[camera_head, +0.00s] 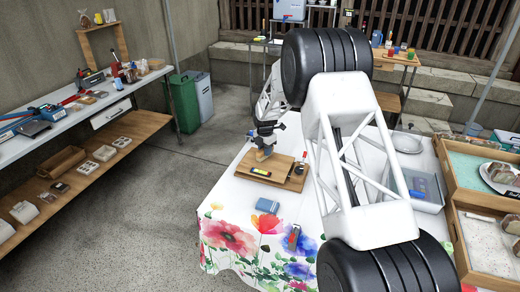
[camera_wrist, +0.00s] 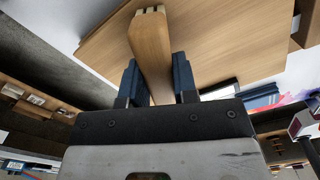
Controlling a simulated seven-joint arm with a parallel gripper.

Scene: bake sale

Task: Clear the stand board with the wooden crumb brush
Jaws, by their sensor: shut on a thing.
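The stand board (camera_head: 281,182) is a light wooden board on the flowered tablecloth, and its wood grain fills much of the wrist view (camera_wrist: 225,45). My gripper (camera_head: 264,139) is over the board's far left part. In the wrist view my gripper (camera_wrist: 156,75) is shut on the wooden crumb brush (camera_wrist: 150,40), its two dark fingers on either side of the wooden piece. In the head view the brush (camera_head: 262,155) shows small beneath the fingers. I cannot tell whether it touches the board. Crumbs are too small to make out.
A yellow and black strip (camera_head: 260,172) lies on the board's near left part. A blue box (camera_head: 267,205) and a red-and-blue item (camera_head: 293,238) are on the cloth in front. A clear bin (camera_head: 420,190) and wooden trays (camera_head: 456,232) stand at right. My arm hides the table's middle.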

